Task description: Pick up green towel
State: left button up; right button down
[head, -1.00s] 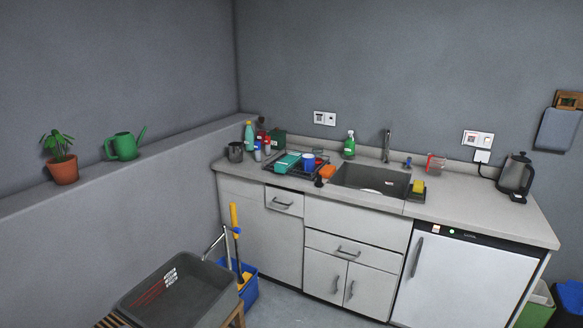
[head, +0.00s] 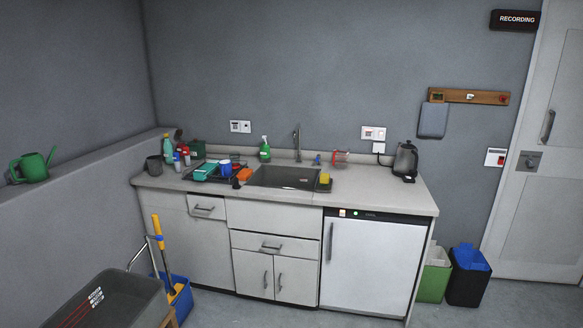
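A flat teal-green folded item (head: 205,171) lies on the dark dish rack (head: 190,177) on the counter, left of the sink; it may be the green towel, but it is too small to be sure. A blue cup (head: 225,169) stands just right of it. A grey-blue cloth (head: 433,121) hangs from the wooden wall rail (head: 480,97) at the right. Neither of my grippers is in view.
The counter (head: 385,192) has a sink (head: 285,178), a green spray bottle (head: 265,150) and a kettle (head: 405,160). A grey tub (head: 125,300) and blue mop bucket (head: 180,302) stand at front left.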

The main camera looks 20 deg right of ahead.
aim_at(210, 166)
jog(key=i+z, duration=0.35)
jog(key=i+j+z, duration=0.25)
jog(key=i+z, duration=0.15)
jog(key=i+j+z, duration=0.35)
jog(key=i, duration=0.1)
